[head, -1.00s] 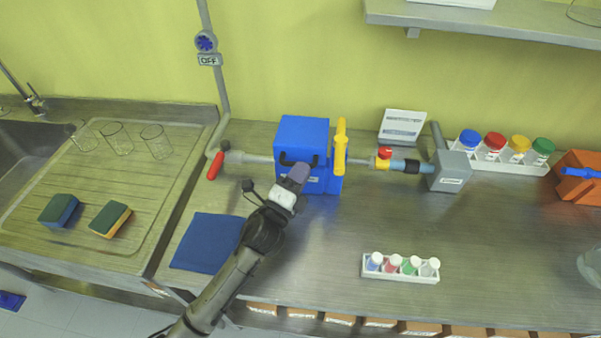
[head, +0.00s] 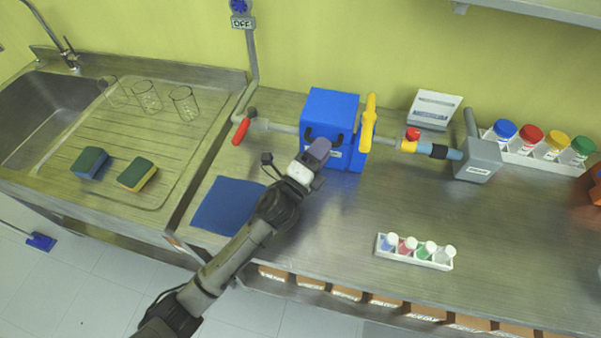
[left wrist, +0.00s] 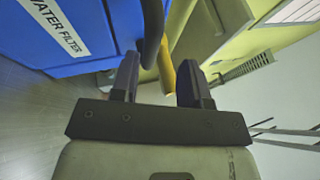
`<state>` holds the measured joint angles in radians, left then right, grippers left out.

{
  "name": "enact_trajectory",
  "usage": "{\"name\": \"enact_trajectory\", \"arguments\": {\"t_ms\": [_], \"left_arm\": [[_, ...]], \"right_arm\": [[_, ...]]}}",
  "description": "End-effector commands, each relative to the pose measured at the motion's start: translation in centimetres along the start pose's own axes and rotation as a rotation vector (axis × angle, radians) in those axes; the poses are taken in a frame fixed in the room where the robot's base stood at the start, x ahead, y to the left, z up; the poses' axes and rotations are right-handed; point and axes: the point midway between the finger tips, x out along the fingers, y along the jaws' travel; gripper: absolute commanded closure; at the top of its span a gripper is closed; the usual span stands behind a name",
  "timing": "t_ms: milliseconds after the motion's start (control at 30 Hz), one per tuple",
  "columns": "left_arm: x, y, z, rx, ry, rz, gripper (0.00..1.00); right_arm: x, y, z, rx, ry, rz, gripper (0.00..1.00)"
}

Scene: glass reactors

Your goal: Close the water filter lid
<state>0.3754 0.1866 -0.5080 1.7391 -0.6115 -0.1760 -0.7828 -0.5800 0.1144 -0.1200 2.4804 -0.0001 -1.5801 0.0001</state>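The water filter (head: 330,108) is a blue box on the counter in the head view, with a dark handle (head: 309,133) on its front. I cannot tell how far its lid is from shut. My left gripper (head: 319,149) is at the front of the box, beside the handle and partly covering the front. In the left wrist view the labelled blue box (left wrist: 75,30) is at upper left. The two fingers of my left gripper (left wrist: 160,65) stand apart there. The dark handle (left wrist: 153,30) reaches down to the gap between them, close to the left finger; contact is unclear. My right gripper is not in view.
A yellow lever (head: 369,122) stands at the box's right side, with pipes on both sides. A blue cloth (head: 225,204) lies left of my arm. A vial rack (head: 413,258) stands at the front right. The counter between is clear.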

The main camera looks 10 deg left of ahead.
Motion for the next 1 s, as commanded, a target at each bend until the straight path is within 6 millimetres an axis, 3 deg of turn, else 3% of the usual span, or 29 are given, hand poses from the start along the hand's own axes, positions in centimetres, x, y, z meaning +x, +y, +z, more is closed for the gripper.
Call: {"name": "enact_trajectory", "arguments": {"t_ms": [300,500,700,1000], "left_arm": [[-6.5,0.0,0.0,0.000,-0.001,0.003,0.60],[-9.7,0.0,0.0,0.001,0.000,0.002,0.60],[-11.4,0.0,0.0,0.001,-0.001,0.002,0.60],[-12.0,0.0,0.0,0.002,0.000,0.001,0.60]], "right_arm": [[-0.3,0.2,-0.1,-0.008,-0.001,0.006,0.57],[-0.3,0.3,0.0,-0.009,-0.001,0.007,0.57],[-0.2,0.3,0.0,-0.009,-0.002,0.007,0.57],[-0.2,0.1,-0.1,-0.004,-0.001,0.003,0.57]]}}
